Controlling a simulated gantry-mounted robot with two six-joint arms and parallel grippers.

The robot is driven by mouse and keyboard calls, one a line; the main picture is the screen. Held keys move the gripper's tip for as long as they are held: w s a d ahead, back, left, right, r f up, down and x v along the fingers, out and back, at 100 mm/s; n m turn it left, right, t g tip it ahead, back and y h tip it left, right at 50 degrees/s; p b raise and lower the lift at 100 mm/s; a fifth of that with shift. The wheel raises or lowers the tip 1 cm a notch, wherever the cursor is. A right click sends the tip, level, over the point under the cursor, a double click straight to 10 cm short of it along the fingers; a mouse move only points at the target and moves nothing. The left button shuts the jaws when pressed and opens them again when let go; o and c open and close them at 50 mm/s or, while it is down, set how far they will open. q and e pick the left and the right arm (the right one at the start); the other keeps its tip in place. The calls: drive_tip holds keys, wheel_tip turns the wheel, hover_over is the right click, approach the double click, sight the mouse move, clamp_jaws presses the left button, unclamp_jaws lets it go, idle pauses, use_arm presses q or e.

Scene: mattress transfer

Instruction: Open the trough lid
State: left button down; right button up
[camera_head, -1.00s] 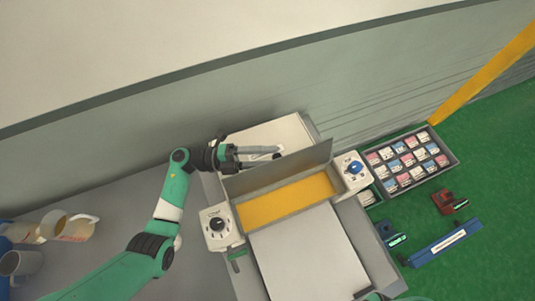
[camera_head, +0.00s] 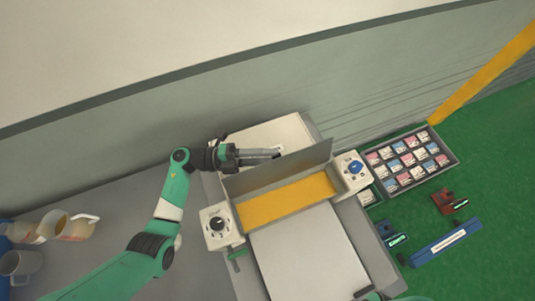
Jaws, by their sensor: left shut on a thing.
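The trough (camera_head: 291,201) is the yellow-floored channel across the middle of the machine. A grey upright panel (camera_head: 300,165) stands along its far edge; it appears to be the trough lid. My left gripper (camera_head: 274,155) reaches in from the left behind this panel, over the white rear surface (camera_head: 282,130) of the machine. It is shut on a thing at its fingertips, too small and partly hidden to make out. Whether that thing is part of the lid I cannot tell. Only a small green part of what may be my right arm shows at the bottom edge, and its gripper is out of view.
Knob panels flank the trough, with a black knob (camera_head: 217,223) at left and a blue knob (camera_head: 353,167) at right. A tray of small labelled boxes (camera_head: 453,158) stands to the right. Mugs and a jug (camera_head: 79,228) are at far left. A wall runs behind the machine.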

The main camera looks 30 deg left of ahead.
idle(0.8)
use_arm(q)
drive_tip(key=shift+s+d+r+m+g+p, duration=0.4)
drive_tip(key=shift+r+m+p, duration=0.3)
drive_tip(key=shift+m+p, duration=0.4)
drive_tip(key=shift+s+d+f+y, duration=0.1)
drive_tip(key=shift+d+f+y, duration=0.1)
drive_tip(key=shift+y, duration=0.1)
drive_tip(key=c, duration=0.6)
unclamp_jaws()
